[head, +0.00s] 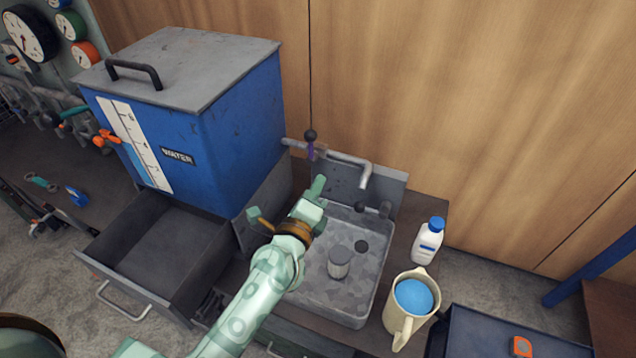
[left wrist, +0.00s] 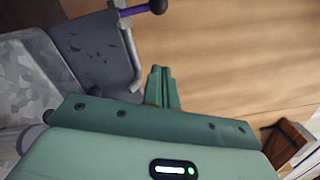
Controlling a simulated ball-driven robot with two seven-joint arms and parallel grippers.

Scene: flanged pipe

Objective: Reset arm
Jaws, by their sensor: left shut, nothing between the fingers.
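My left gripper (head: 319,186) reaches in from the bottom of the head view. It is above the left side of the grey sink (head: 376,264), in front of the tap (head: 364,176). Its two green fingers are together and empty, pointing toward the back wall. In the left wrist view the closed fingertips (left wrist: 161,72) show against the wooden wall, beside the sink's back plate (left wrist: 95,50). My right gripper is in neither view.
The blue water tank (head: 245,120) stands left of my arm, with an open empty drawer (head: 170,255) below. A grey cup (head: 339,262) is in the sink. A cream jug (head: 402,325) with blue contents and a white bottle (head: 427,246) stand right of the sink.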

